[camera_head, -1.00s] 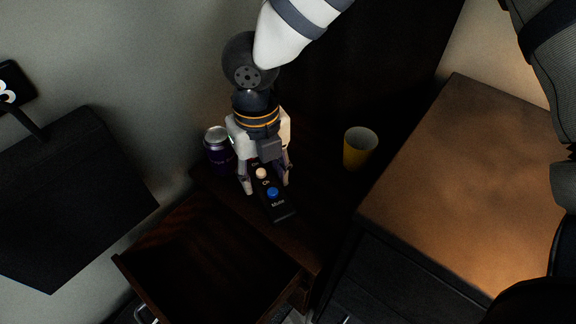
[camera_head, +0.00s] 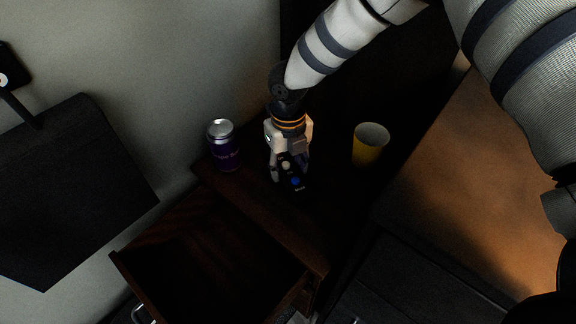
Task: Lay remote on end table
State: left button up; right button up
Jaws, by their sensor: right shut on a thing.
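The remote (camera_head: 294,181) is dark, with a pale button and a blue button on its upper face. My right gripper (camera_head: 287,177) is shut on it, fingers pointing down. The remote is over the dark wooden end table (camera_head: 250,205); I cannot tell whether it touches the top. The gripper hides the remote's far end. My left gripper is not in view.
A purple can (camera_head: 224,146) stands on the table left of the gripper. A yellow cup (camera_head: 369,144) stands to the right. An open, dark drawer (camera_head: 205,262) juts out at the front. A brown-topped cabinet (camera_head: 480,190) is at the right.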

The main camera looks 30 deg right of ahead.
aim_at(288, 170)
jog(key=shift+f, duration=0.15)
jog(key=o, duration=1.3)
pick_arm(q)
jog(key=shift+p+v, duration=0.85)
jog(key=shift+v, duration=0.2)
pick_arm(e)
notch_tip(288, 170, up, 12)
jog(key=shift+r, duration=0.2)
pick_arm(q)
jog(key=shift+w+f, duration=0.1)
